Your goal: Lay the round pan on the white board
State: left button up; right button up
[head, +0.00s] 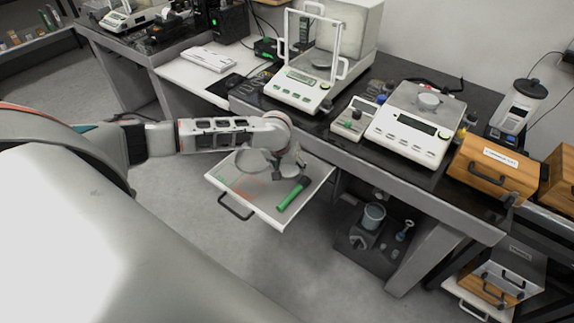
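My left gripper (288,172) points down over the open drawer, close to a green-handled tool (293,195) lying in it. Whether its fingers are open or shut is too small to tell. A grey rounded shape (253,162) shows just left of the gripper; I cannot tell whether it is the round pan or whether it is held. Another small round pan (428,101) sits on the right-hand balance. A white board (190,79) lies flat on the back-left table, with a white keyboard-like object on it. My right gripper is not in view.
The drawer (224,184) sticks out from the dark bench. A balance with a glass shield (300,92), a small scale (350,121) and a white balance (408,140) line the bench. Wooden boxes (494,166) stand at right. A grey bucket (374,215) is below. The left floor is clear.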

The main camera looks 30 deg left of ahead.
pick_arm(q)
jog(key=shift+o, duration=0.3)
jog(key=shift+r, duration=0.15)
jog(key=p+v, duration=0.3)
jog(key=v, duration=0.9)
jog(key=s+d+f+m+t+h, duration=0.25)
jog(key=s+d+f, duration=0.2)
jog(key=d, duration=0.65)
jog(key=s+d+f+m+t+h, duration=0.1)
jog(key=s+d+f+m+h, duration=0.3)
jog(key=d, duration=0.7)
jog(key=s+a+f+t+y, duration=0.1)
jog(key=s+a+f, duration=0.1)
jog(key=s, duration=0.4)
jog(key=s+a+f+t+y, duration=0.1)
jog(key=s+a+f+t, duration=0.1)
jog(key=s, duration=0.4)
jog(key=shift+a+f+y, duration=0.35)
jog(key=shift+a+f, duration=0.35)
jog(key=shift+a, duration=0.5)
jog(key=shift+m, duration=0.25)
